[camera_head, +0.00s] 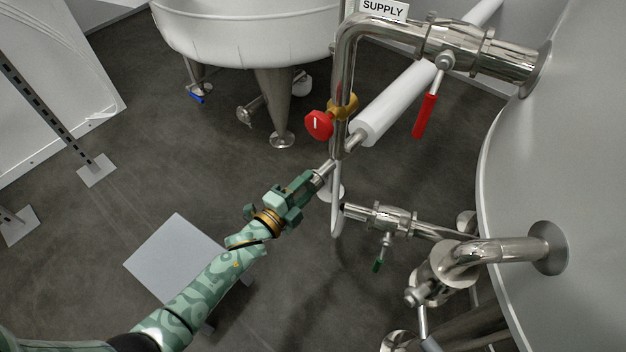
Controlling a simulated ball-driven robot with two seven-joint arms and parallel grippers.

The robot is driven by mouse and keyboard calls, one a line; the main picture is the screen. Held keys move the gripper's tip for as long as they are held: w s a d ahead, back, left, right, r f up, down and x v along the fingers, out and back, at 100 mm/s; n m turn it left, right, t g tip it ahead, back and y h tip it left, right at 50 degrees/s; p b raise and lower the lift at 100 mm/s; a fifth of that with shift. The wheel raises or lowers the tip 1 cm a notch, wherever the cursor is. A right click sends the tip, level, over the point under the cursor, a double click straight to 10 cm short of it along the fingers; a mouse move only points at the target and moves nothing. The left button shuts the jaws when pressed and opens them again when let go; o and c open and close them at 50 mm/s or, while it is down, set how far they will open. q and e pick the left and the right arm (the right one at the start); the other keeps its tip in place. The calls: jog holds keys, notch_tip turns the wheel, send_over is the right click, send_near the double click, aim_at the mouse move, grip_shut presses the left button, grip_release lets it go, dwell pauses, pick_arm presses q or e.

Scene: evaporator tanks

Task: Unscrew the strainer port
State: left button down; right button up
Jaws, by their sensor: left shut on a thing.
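The strainer port (326,169) is a short silvery metal cylinder that slants down and left from the vertical supply pipe (343,75). My left gripper (314,180) reaches up from the lower left and is shut on the lower end of the port. The fingers cover that end, so its cap and any thread are hidden. The port's upper end meets the pipe just below the red round knob (319,124). My right gripper is not in view.
A valve with a red lever (425,115) and a white insulated pipe (394,103) are right of the port. A lower valve has a green-tipped handle (377,265). A grey platform (176,259) stands below my left arm. Open floor lies left.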

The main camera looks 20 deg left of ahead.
pick_arm(q)
jog(key=shift+d+r+n+p, duration=0.1)
jog(key=shift+r+n+p, duration=0.25)
jog(key=shift+n, duration=1.45)
jog(key=shift+f+n+p, duration=0.15)
jog(key=shift+n+p, duration=0.2)
jog(key=shift+n, duration=0.25)
jog(key=shift+f, duration=0.15)
jog(key=n, duration=0.3)
jog(key=shift+p, duration=0.4)
jog(key=shift+d+n, duration=0.1)
jog(key=shift+n, duration=0.9)
jog(key=shift+s, duration=0.1)
